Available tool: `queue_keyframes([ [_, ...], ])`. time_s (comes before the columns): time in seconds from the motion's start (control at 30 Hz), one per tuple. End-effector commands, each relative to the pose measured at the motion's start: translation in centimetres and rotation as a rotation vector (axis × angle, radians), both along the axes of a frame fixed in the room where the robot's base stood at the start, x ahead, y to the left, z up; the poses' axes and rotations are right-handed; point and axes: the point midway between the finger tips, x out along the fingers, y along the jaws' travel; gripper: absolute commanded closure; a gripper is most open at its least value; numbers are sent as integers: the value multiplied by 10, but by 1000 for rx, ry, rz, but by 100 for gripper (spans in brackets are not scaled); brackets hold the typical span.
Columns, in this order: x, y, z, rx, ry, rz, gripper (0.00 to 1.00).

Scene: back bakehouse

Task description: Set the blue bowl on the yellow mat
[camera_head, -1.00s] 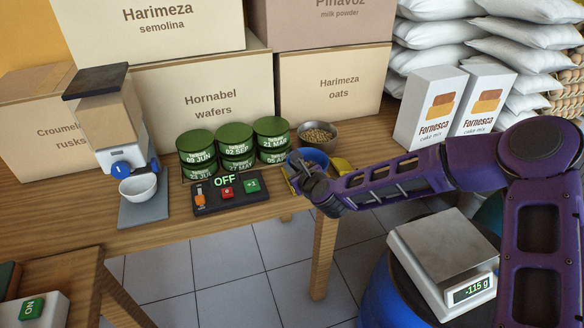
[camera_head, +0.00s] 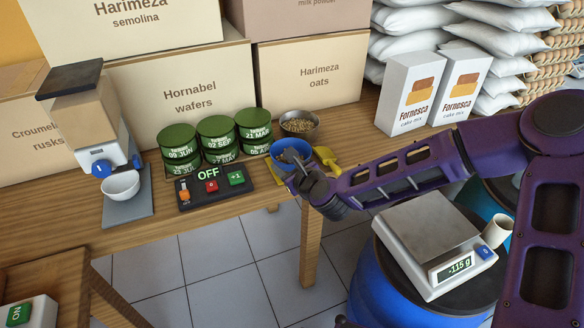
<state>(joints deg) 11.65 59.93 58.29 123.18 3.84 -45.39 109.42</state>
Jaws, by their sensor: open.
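The blue bowl (camera_head: 278,157) is near the front edge of the wooden table, to the right of the black button panel. A sliver of the yellow mat (camera_head: 272,180) shows just below and left of the bowl. My gripper hides most of the mat, and I cannot tell whether the bowl rests fully on it. My gripper (camera_head: 294,158) is open, its grey fingers at the bowl's near right side and overlapping the bowl in the picture. I cannot tell whether they touch it.
Green tins (camera_head: 216,135) and the button panel (camera_head: 213,187) are at left. A scale (camera_head: 428,240) stands on a blue barrel in front.

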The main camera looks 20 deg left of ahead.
Motion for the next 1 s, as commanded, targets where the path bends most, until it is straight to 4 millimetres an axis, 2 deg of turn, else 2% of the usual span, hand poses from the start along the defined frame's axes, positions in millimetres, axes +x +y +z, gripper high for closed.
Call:
queue_keyframes([
  [0.13, -18, -22, 12, -1, 0, -1, 56],
  [0.33, -31, -36, 19, 0, 1, -1, 56],
  [0.87, -33, -38, 20, -1, 0, 1, 56],
  [1.0, -30, -37, 11, -64, -36, 33, 56],
])
